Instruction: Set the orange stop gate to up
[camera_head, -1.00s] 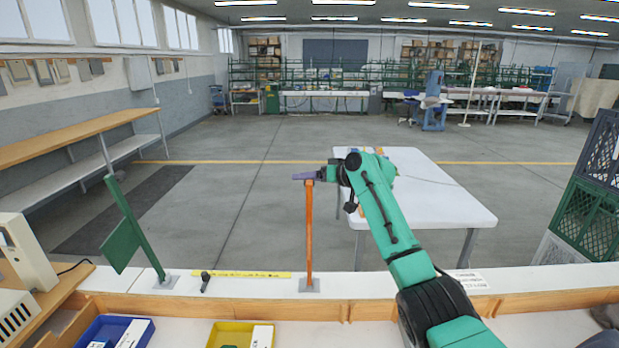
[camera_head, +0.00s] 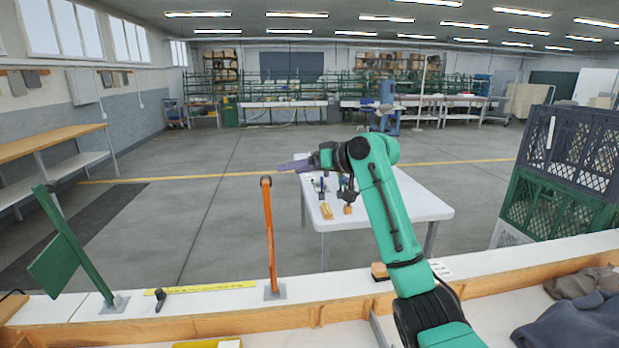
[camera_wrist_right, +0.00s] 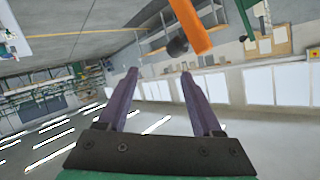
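The orange stop gate (camera_head: 269,235) is a thin bar standing about upright on a grey base plate (camera_head: 275,291) on the white ledge. My right gripper (camera_head: 284,167) has purple fingers pointing left, just right of and slightly above the bar's top in the head view. In the right wrist view the gripper (camera_wrist_right: 159,73) has its fingers spread with nothing between them. There the orange bar (camera_wrist_right: 185,20) enters from the top, beyond the fingertips and apart from them, with a dark round knob by its end. My left gripper is not in view.
A green gate (camera_head: 75,250) with a plate leans left on the same ledge. A black lever (camera_head: 160,298) and a yellow strip (camera_head: 200,287) lie between the gates. A white table (camera_head: 410,205) with small items stands behind. Dark and green crates (camera_head: 560,190) are stacked right.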

